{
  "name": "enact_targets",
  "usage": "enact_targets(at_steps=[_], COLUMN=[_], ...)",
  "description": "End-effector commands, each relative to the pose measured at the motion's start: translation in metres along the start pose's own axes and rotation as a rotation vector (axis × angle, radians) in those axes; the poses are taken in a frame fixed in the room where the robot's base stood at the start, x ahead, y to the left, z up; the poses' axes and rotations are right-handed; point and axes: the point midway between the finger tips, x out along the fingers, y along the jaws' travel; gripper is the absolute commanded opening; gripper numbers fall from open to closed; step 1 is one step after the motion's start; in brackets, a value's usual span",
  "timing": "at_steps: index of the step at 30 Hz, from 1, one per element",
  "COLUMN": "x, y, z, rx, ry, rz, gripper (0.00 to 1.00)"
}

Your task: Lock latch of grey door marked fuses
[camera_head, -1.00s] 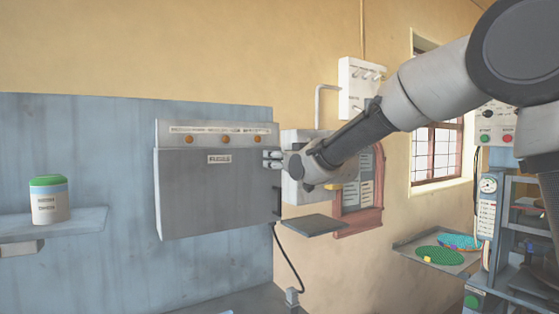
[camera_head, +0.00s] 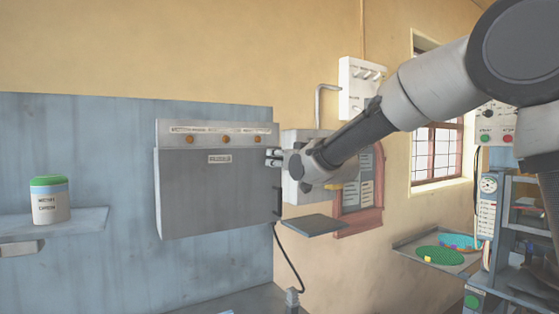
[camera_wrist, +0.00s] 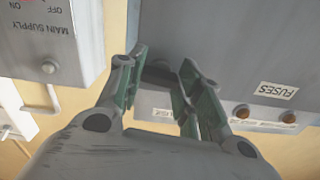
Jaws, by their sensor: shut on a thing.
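The grey door (camera_head: 205,200) marked fuses is on a wall box and looks closed, flush with the box. Its fuses label (camera_wrist: 277,90) reads upside down in the wrist view. My gripper (camera_head: 271,157) is at the door's upper right edge. In the wrist view its two green-padded fingers (camera_wrist: 162,74) stand either side of a small dark latch (camera_wrist: 160,78) on the grey face, and they are shut on it. The fingers partly hide the latch. In the head view the latch is hidden behind the fingers.
Orange lamps (camera_head: 227,139) sit on the panel above the door. A dark handle (camera_head: 278,201) is on its right edge. A main supply box (camera_wrist: 45,45) stands close beside the gripper. A small shelf (camera_head: 314,225) juts out below. A green-lidded jar (camera_head: 50,202) stands far left.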

Motion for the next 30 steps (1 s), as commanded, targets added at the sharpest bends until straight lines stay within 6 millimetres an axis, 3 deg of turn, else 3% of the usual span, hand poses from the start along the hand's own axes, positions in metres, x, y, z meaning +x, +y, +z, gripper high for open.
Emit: enact_targets(at_steps=[30], x=[0.0], y=[0.0003], z=[0.0], rx=[0.936], ry=[0.0], rz=[0.0], gripper=[0.12])
